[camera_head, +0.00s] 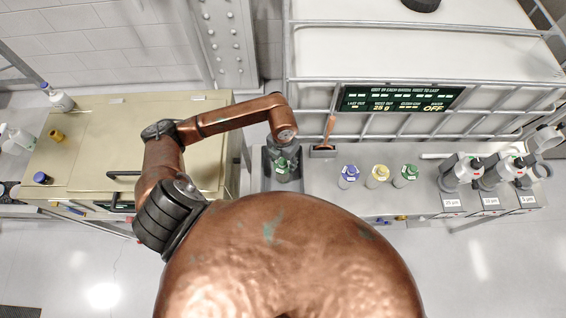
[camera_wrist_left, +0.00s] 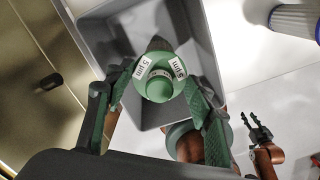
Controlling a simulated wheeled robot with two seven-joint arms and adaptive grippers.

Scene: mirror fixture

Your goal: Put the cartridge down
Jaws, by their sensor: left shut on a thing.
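My left gripper (camera_head: 284,158) is shut on the green-capped cartridge (camera_head: 282,172), over a grey open bin (camera_head: 267,184) on the counter. In the left wrist view the cartridge (camera_wrist_left: 158,86) sits between the two green-padded fingers of my left gripper (camera_wrist_left: 160,92), its "5 µm" labels showing. The bin's grey wall (camera_wrist_left: 92,38) is behind it. I cannot tell whether the cartridge touches the bin floor.
Blue-capped (camera_head: 348,176), yellow-capped (camera_head: 377,176) and green-capped (camera_head: 405,175) cartridges stand right of the bin. A copper-handled brush (camera_head: 328,134) is in a holder behind. Grey housings (camera_head: 460,172) stand further right. A beige cabinet (camera_head: 100,135) is left. My copper body covers the foreground.

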